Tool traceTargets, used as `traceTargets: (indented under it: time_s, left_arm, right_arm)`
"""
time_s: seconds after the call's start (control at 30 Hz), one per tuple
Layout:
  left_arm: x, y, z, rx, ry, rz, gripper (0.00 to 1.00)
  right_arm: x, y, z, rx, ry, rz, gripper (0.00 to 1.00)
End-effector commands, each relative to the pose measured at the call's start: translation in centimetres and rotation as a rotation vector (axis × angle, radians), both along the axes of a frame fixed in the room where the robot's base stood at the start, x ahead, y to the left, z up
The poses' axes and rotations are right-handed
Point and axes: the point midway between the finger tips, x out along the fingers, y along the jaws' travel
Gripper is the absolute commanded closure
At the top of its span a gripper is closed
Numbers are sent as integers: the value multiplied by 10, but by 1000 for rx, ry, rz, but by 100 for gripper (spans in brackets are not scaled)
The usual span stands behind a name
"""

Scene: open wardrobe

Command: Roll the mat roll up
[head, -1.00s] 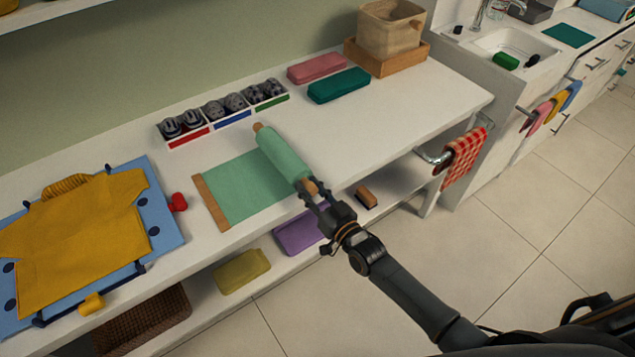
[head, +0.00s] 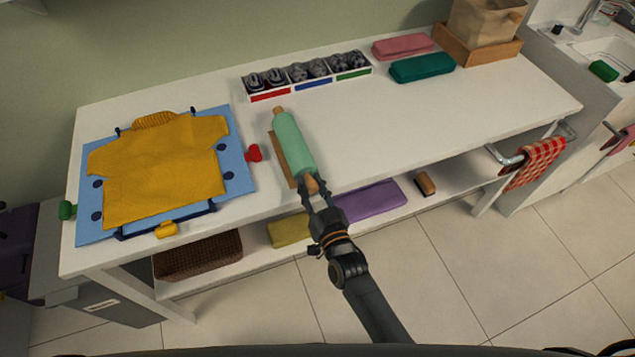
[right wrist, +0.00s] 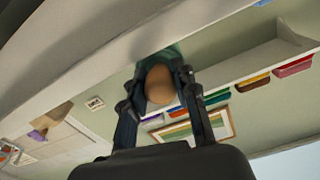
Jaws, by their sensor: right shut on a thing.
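The green mat roll (head: 293,145) lies on the white table (head: 420,130), with a wooden knob at each end. It lies close along the wooden end strip (head: 280,155), and hardly any flat mat shows between them. My right gripper (head: 314,188) is at the near end of the roll, shut on its wooden knob. In the right wrist view the round knob (right wrist: 160,84) sits between the two fingers, with a bit of green behind it. My left gripper is not in view.
A blue board (head: 238,178) with a yellow shirt (head: 165,170) lies left of the roll, its red clip (head: 254,152) nearby. A sock tray (head: 300,84) and two cases stand at the back. The table right of the roll is clear.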

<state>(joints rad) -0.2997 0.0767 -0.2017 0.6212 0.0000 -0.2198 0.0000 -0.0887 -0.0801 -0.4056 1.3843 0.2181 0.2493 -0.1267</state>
Motion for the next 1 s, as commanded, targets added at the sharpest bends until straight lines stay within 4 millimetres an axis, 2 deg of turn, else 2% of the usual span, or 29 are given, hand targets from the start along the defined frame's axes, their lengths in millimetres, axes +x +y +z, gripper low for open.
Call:
traceTargets:
  time_s: [0.23, 0.27, 0.33, 0.37, 0.73, 0.87, 1.0]
  left_arm:
    - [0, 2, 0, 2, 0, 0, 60]
    - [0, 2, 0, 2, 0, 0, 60]
    - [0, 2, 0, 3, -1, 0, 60]
    - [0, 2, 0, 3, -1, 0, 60]
    - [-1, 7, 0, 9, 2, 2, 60]
    - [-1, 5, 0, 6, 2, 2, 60]
    - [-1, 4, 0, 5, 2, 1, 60]
  right_arm:
    - [-2, 4, 0, 5, 4, 6, 100]
    - [-2, 4, 0, 5, 4, 6, 65]
    - [-2, 4, -1, 5, 4, 6, 51]
    - [-2, 4, -1, 4, 3, 6, 48]
    - [-6, 0, -1, 2, 3, 4, 48]
    - [-24, -6, -2, 2, 5, 4, 48]
    - [-53, -16, -2, 2, 6, 5, 48]
